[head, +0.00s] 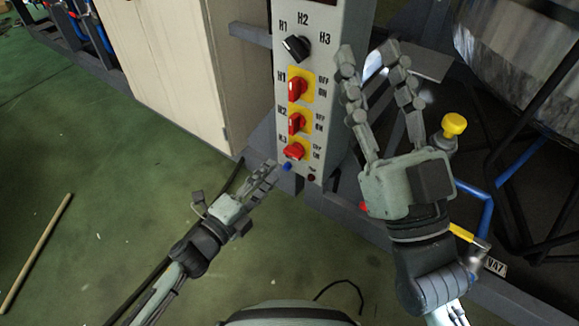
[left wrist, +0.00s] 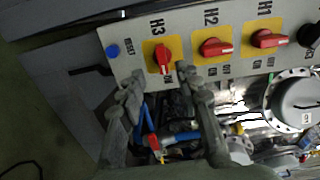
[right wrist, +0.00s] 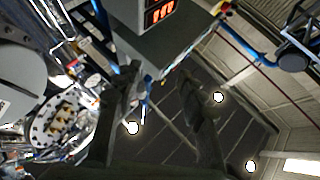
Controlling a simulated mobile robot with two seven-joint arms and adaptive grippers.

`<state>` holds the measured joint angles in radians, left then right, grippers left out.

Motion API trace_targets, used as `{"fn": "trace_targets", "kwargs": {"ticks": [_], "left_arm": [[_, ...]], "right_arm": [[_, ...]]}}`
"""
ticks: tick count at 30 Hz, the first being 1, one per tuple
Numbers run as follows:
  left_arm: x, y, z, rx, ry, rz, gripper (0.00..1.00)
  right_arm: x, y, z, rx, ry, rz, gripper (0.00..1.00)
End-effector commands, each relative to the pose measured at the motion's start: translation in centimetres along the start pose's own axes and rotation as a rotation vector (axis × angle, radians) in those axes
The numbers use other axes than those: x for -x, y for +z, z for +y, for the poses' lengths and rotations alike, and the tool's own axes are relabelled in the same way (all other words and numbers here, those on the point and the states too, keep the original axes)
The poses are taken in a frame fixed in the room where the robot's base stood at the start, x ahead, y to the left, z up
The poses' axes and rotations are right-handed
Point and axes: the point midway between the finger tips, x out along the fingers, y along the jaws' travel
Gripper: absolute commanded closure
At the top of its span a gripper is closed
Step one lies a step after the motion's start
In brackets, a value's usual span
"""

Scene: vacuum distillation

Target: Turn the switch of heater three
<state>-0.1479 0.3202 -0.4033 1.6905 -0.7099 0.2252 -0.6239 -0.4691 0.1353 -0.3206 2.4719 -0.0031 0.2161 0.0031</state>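The heater three switch (head: 294,151), a red knob on a yellow plate marked H3, is the lowest of the red knobs on the grey control panel (head: 312,55). Its handle lies across the panel, while the H1 and H2 handles lie along it. In the left wrist view the H3 knob (left wrist: 164,58) shows just beyond the gap between the fingertips. My left gripper (head: 270,170) is below and left of the knob, open and empty; contact is not visible. My right gripper (head: 373,60) is open and empty, right of the panel.
The H2 knob (head: 297,123) and H1 knob (head: 297,88) sit above H3, with a black selector (head: 296,48) higher up. A blue button (head: 287,166) is just below H3. A yellow-topped valve (head: 453,125) and pipes stand at right. Green floor at left is mostly clear.

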Motion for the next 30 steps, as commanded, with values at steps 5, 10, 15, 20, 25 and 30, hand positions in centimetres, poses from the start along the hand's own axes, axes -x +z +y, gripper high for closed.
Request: {"fn": "trace_targets", "kwargs": {"ticks": [5, 10, 15, 20, 25, 30], "left_arm": [[-1.7, -0.6, -0.2, -0.025, -0.014, 0.027, 0.66], [-4.5, -0.6, -0.2, -0.021, -0.013, 0.025, 0.66], [-6.8, -0.7, -0.2, -0.020, -0.012, 0.023, 0.66], [-7.8, -0.7, -0.2, -0.019, -0.011, 0.022, 0.66], [-7.9, -0.7, -0.2, -0.018, -0.010, 0.022, 0.66], [-7.8, -0.7, -0.2, -0.018, -0.011, 0.022, 0.76]], "right_arm": [[0.0, -1.1, -0.1, -0.004, -0.001, 0.049, 0.60], [0.1, -1.5, 0.0, -0.001, 0.000, 0.082, 0.60], [0.2, -2.0, 0.1, 0.001, 0.000, 0.117, 0.60], [0.3, -2.3, 0.1, 0.002, 0.000, 0.133, 0.60], [0.3, -2.3, 0.1, 0.003, 0.000, 0.135, 0.60], [0.3, -2.3, 0.1, 0.003, 0.001, 0.135, 0.60]]}}
